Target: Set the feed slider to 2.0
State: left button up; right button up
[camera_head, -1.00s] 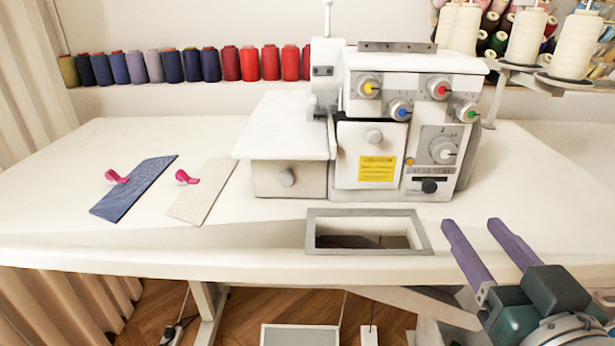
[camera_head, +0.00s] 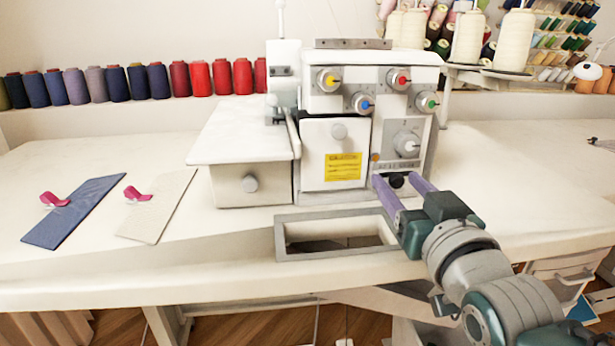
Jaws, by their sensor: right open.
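The white sewing machine (camera_head: 311,133) stands on the table. The feed slider's black knob (camera_head: 397,180) is low on the machine's right front, below a large grey dial (camera_head: 407,144). My right gripper (camera_head: 397,180) is open, with its two purple fingers pointing at the machine's front, one on each side of the black knob. I cannot tell whether the fingers touch it. The slider's scale is partly hidden and too small to read. My left gripper is not in view.
A grey-framed opening (camera_head: 278,243) lies in the table in front of the machine. A blue fabric piece (camera_head: 88,205) and a cream piece (camera_head: 168,200) with pink clips lie at left. Thread cones (camera_head: 467,38) stand behind at right. The table right of the machine is mostly clear.

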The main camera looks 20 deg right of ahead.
grip_shut()
dwell(0.4)
dwell(1.0)
